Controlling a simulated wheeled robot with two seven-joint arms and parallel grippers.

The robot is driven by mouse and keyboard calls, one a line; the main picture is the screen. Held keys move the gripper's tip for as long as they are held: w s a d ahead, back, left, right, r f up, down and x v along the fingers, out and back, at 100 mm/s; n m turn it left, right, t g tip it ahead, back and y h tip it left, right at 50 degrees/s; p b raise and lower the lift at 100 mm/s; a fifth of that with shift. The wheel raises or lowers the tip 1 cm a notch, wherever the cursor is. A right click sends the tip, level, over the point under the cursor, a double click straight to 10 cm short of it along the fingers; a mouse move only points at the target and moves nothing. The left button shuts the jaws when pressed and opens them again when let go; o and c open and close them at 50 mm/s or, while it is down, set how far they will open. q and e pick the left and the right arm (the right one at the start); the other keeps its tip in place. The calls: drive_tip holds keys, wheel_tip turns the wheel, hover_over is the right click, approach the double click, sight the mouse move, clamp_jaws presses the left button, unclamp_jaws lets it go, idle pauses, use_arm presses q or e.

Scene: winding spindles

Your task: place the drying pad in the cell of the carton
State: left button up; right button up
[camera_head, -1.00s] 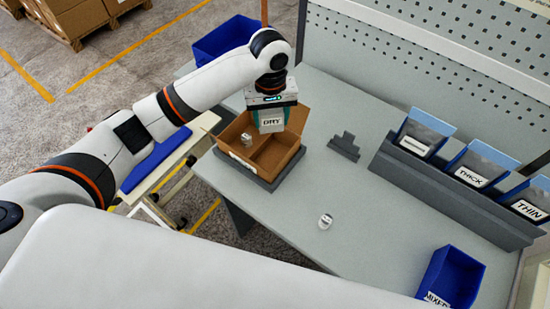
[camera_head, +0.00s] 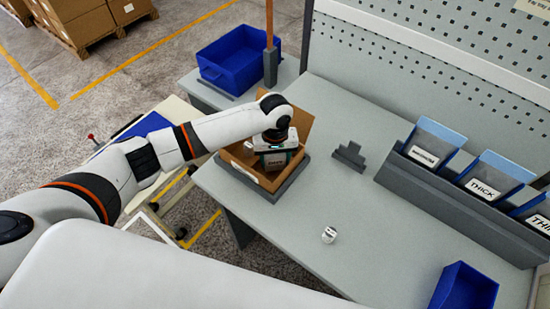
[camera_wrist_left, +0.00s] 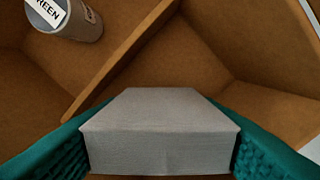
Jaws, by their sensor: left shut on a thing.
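My left gripper (camera_head: 274,156) is down in the open brown carton (camera_head: 302,124). It is shut on the drying pad, a light grey block that shows between the teal fingers in the left wrist view (camera_wrist_left: 160,135). The pad is over the empty cell, on one side of the carton's divider (camera_wrist_left: 128,55). The other cell holds a cylinder with a label ending in "REEN" (camera_wrist_left: 78,20). Whether the pad touches the cell floor I cannot tell. My right gripper is not in view.
The carton sits in a dark grey holder (camera_head: 290,186) on the table. A small white-silver spindle piece (camera_head: 329,235) stands on the table. A grey stepped block (camera_head: 349,156) and a rack of labelled blue bins (camera_head: 496,178) are to the right. Blue bins (camera_head: 466,288) also stand front right and behind.

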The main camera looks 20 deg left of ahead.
use_arm(q)
drive_tip(key=shift+f, duration=0.55)
drive_tip(key=o, duration=0.7)
drive_tip(key=shift+f, duration=0.15)
wheel_tip(320, 180, up, 12)
drive_tip(key=shift+r+b, duration=0.2)
drive_tip(key=shift+b, duration=0.6)
